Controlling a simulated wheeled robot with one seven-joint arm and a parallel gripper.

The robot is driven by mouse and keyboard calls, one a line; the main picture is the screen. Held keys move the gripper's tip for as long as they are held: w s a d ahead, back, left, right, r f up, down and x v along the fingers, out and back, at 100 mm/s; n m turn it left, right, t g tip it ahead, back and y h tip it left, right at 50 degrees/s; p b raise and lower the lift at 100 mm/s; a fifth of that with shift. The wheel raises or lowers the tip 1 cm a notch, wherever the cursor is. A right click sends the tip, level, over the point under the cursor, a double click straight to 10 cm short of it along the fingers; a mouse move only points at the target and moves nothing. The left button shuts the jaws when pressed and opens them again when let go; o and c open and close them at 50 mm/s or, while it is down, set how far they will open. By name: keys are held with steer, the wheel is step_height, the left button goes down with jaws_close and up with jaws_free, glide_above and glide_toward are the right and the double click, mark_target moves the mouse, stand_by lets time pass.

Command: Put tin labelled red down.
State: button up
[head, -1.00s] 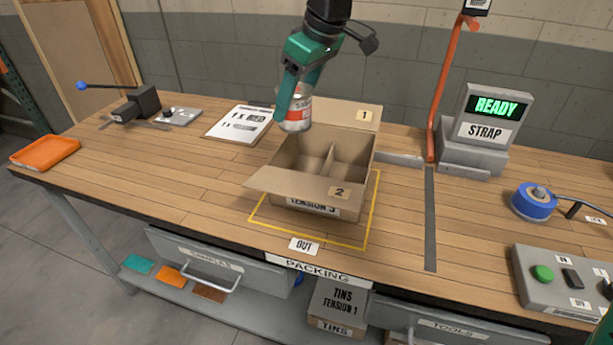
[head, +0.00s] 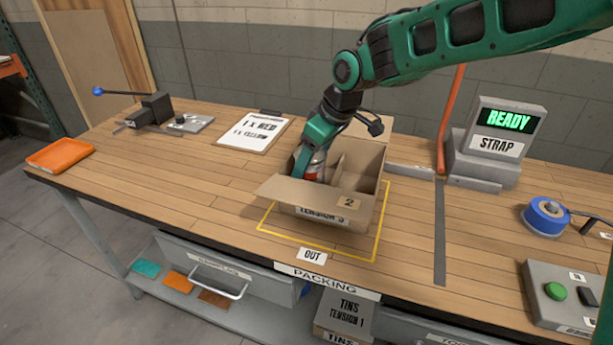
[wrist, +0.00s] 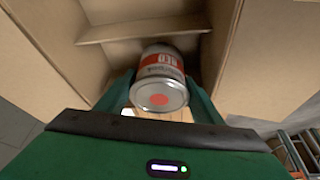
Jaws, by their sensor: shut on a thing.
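The tin labelled red (wrist: 160,78) is silver with a red and white label and a red dot on its lid. My gripper (head: 310,172) is shut on it, with a finger on each side in the wrist view. In the head view the tin (head: 316,168) is partly hidden by the gripper and sits inside the left compartment of the open cardboard box (head: 330,219). I cannot tell whether the tin touches the box floor. The box has a divider and open flaps, one marked 2.
The box stands inside a yellow outline (head: 376,235) on the wooden bench.

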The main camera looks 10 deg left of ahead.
mark_target(310, 176)
steer(key=shift+f, duration=2.35)
steer(key=o, duration=1)
steer(key=shift+f, duration=0.1)
steer(key=v, duration=1.2)
